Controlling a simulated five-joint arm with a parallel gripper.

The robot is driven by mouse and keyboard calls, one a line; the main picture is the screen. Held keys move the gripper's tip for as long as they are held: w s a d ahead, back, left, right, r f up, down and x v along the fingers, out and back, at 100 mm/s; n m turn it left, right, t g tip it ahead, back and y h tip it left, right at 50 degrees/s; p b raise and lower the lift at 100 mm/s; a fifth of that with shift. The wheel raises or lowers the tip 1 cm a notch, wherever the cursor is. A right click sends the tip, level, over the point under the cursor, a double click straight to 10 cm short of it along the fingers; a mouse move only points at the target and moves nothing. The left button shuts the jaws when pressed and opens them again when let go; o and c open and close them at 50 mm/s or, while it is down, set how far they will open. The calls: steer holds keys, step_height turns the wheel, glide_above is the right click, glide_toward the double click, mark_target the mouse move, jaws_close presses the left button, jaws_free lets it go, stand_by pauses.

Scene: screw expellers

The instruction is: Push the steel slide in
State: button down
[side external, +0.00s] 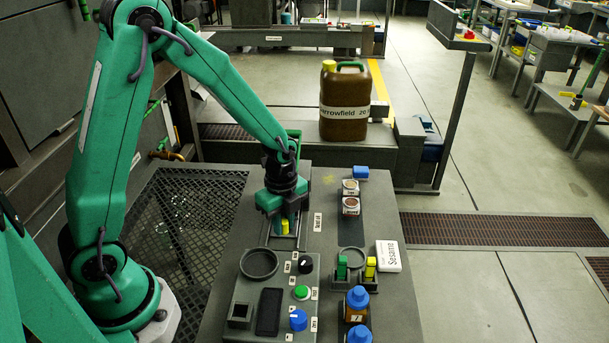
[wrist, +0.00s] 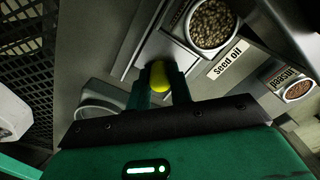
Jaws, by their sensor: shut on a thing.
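My gripper (side external: 286,222) points down at the left of the bench, over a grey panel beside the "Seed oil" label (side external: 317,222). In the wrist view my gripper (wrist: 160,88) is shut on a yellow knob (wrist: 159,75), which sits between its two fingers. The knob appears to belong to the steel slide, whose narrow grey track runs away from the fingers towards the top of the wrist view. My gripper covers much of the slide in the side view, so how far in it sits cannot be told.
A cup of seeds (wrist: 212,22) stands close right of the fingers. A round dark dish (side external: 259,264) and a control panel with a green button (side external: 302,292) and blue knob (side external: 298,320) lie nearer.

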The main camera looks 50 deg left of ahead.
steer(key=shift+w+a, duration=0.5)
steer(key=shift+w, duration=0.05)
steer(key=c, duration=1.3)
jaws_free()
steer(key=shift+o, duration=0.2)
steer(key=shift+r, duration=0.1)
step_height(320, 180, up, 8)
